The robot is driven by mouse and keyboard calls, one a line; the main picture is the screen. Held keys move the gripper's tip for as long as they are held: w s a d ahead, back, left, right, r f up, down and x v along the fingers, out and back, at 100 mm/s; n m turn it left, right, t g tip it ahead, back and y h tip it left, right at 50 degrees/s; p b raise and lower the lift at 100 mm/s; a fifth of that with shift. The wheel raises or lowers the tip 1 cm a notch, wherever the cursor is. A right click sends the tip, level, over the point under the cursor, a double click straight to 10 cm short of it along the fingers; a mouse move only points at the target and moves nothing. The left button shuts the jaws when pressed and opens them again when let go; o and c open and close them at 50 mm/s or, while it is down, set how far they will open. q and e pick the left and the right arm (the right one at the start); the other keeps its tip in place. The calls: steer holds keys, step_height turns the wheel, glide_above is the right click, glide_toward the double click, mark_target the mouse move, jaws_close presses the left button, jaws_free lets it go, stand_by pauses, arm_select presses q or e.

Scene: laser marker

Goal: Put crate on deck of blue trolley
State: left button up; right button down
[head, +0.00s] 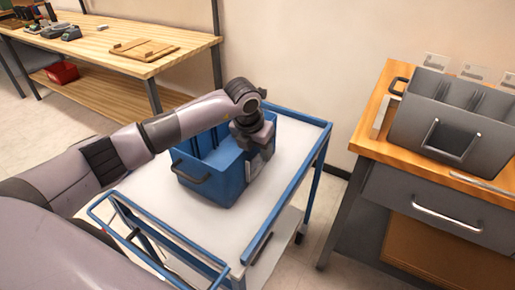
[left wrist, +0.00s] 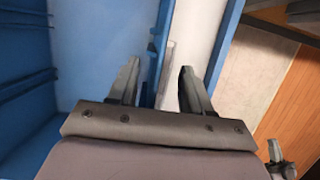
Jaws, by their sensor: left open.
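A blue crate (head: 226,184) with a dark handle on its front and dividers inside stands on the white deck (head: 282,190) of the blue trolley. My left gripper (head: 262,152) is at the crate's right side, pointing down. In the left wrist view, my left gripper (left wrist: 160,88) is open, its fingers to either side of the crate's side wall (left wrist: 158,45). I cannot tell whether either finger touches the wall. The trolley's blue rail (left wrist: 226,50) runs to the right of the fingers. My right gripper is out of view.
A grey crate (head: 436,128) with dividers stands on a wooden-topped drawer cabinet (head: 430,200) at the right. A wooden workbench (head: 105,42) with a board stands at the back left, with a red bin (head: 62,73) on its lower shelf. Deck shows bare in front of the blue crate.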

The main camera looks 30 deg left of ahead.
arm_select(q)
steer(key=v, duration=1.2)
